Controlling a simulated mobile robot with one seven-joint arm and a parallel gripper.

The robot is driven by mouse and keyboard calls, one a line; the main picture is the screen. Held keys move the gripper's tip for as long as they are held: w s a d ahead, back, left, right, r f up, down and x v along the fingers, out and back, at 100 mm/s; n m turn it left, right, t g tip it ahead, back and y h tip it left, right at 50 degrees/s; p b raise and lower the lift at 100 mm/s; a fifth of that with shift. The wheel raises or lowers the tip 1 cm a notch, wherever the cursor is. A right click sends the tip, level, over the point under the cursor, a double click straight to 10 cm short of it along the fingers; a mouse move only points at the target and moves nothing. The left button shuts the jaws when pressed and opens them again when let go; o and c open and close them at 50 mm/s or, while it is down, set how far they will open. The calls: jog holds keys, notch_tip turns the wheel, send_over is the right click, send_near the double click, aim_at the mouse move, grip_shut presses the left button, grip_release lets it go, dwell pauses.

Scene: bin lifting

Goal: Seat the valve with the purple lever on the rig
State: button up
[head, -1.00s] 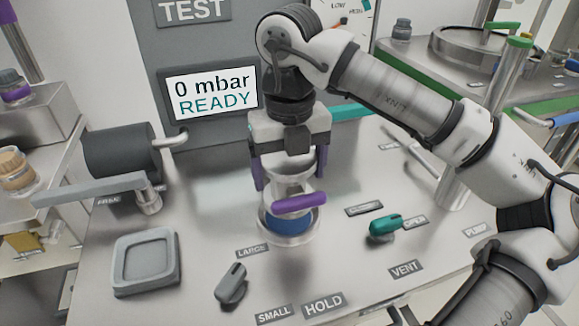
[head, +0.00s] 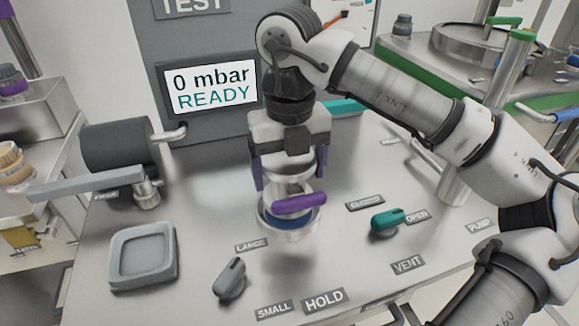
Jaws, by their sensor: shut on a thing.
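The valve (head: 287,181) is a silver cylinder with a purple lever (head: 299,204) across its front. It stands upright, low over or in a round metal seat with a blue ring (head: 290,222) on the rig's steel top (head: 200,235). I cannot tell whether its base is fully down in the seat. My gripper (head: 289,172) points straight down from above, with purple fingers on both sides of the valve's upper part, shut on it. The rear of the valve and seat is hidden.
A teal lever (head: 388,221) stands to the right by the OPEN label. A grey lever (head: 230,279) stands in front. A square grey tray (head: 143,258) is at left, below a grey handle (head: 88,187). The screen (head: 213,87) reads 0 mbar READY.

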jog(key=shift+f+b, duration=1.15)
jog(key=shift+f, duration=0.1)
dwell(0.6)
dwell(0.3)
jog(key=o, duration=1.6)
jog(key=shift+c, duration=0.2)
jog(key=shift+r+p, duration=3.05)
jog(key=shift+r, duration=1.45)
